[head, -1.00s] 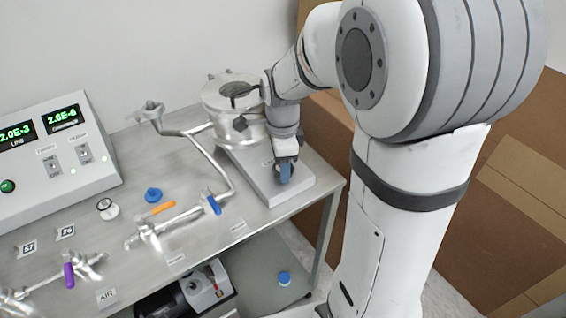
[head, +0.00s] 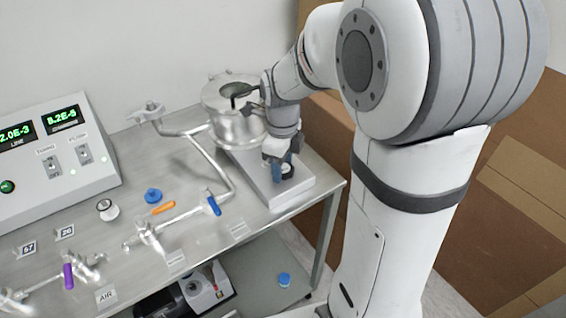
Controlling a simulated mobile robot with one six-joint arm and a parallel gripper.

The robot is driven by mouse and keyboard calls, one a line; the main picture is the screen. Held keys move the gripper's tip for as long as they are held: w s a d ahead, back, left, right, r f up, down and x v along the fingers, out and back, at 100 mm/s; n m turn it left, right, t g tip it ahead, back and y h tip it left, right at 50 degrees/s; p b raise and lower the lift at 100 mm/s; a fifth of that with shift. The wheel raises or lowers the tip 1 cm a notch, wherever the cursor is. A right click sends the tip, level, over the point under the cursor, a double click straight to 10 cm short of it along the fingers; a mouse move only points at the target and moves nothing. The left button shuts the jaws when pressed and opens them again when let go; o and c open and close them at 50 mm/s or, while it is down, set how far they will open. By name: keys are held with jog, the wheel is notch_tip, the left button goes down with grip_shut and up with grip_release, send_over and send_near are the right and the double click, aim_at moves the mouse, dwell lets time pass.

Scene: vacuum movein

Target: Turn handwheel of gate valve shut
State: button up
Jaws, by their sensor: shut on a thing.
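The gate valve (head: 291,191) is a flat grey metal body on the bench, running from under the round steel chamber (head: 235,127) to the front right. Its handwheel (head: 285,175) is small and dark at the front end, mostly hidden by my gripper. My gripper (head: 283,171) points down over the valve's front end, its blue fingers either side of the handwheel. It is shut on the handwheel. How far the wheel is turned cannot be seen.
A control box (head: 55,155) with green displays stands at the left. Pipework (head: 210,160) with a blue-handled valve (head: 212,206) runs left of the gate valve. A blue knob (head: 153,195) and an orange handle (head: 163,208) lie nearer the middle. Bare bench lies between.

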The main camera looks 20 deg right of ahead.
aim_at(283, 168)
jog(key=shift+w+r, duration=0.15)
jog(key=o, duration=1)
jog(key=shift+c, duration=0.2)
notch_tip(283, 168, up, 8)
jog(key=shift+f, duration=0.2)
jog(key=shift+s, duration=0.2)
